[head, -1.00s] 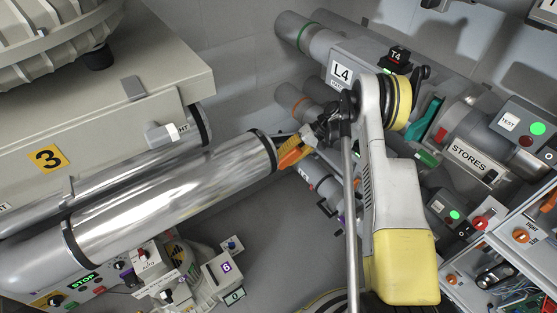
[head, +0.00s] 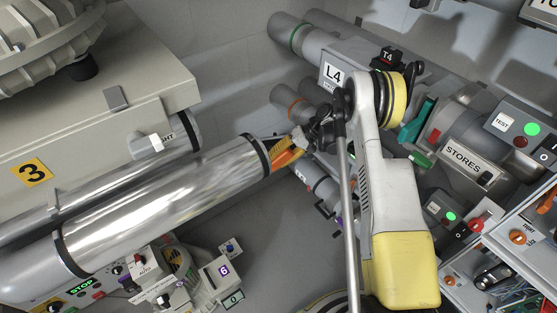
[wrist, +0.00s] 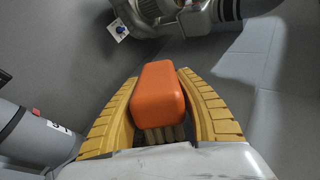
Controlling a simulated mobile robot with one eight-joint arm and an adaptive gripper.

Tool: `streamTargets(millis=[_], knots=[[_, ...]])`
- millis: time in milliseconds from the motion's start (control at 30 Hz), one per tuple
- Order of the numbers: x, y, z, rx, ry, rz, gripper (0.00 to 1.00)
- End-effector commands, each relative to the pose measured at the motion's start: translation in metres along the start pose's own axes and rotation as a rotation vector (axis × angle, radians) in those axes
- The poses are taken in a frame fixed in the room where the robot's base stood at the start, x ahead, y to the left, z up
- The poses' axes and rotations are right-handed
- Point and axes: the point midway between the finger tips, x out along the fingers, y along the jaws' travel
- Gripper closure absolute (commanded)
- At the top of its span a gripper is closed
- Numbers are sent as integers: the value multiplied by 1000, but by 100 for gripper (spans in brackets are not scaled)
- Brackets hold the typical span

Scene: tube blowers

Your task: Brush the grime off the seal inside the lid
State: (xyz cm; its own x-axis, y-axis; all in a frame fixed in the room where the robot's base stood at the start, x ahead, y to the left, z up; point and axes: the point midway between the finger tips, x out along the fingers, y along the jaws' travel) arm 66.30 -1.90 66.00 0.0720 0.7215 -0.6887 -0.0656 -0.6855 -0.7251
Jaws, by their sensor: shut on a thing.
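My gripper (wrist: 158,76) is shut on an orange brush (wrist: 160,94). In the wrist view the brush block sits between the two yellow fingers, with tan bristles below its near end. In the head view my gripper (head: 284,154) shows small and orange-yellow, beside the right end of a long shiny metal cylinder (head: 165,195). I cannot tell whether it touches the cylinder. I cannot make out the lid, its seal or any grime in either view.
Pipes and a box marked L4 (head: 333,76) stand behind my arm. A STORES tube (head: 470,160) and control boxes lie at the right. A pale cabinet marked 3 (head: 120,120) is at the left. Grey floor (head: 275,225) shows below my gripper.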

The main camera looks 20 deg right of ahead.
Motion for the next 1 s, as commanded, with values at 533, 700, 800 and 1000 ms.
streamTargets(millis=[533,700,800,1000], knots=[[17,-20,-5,-4,-4,0,90],[8,-10,-6,-3,-3,0,90],[2,-4,-7,-3,-4,0,90],[-4,1,-8,-3,-4,0,90]])
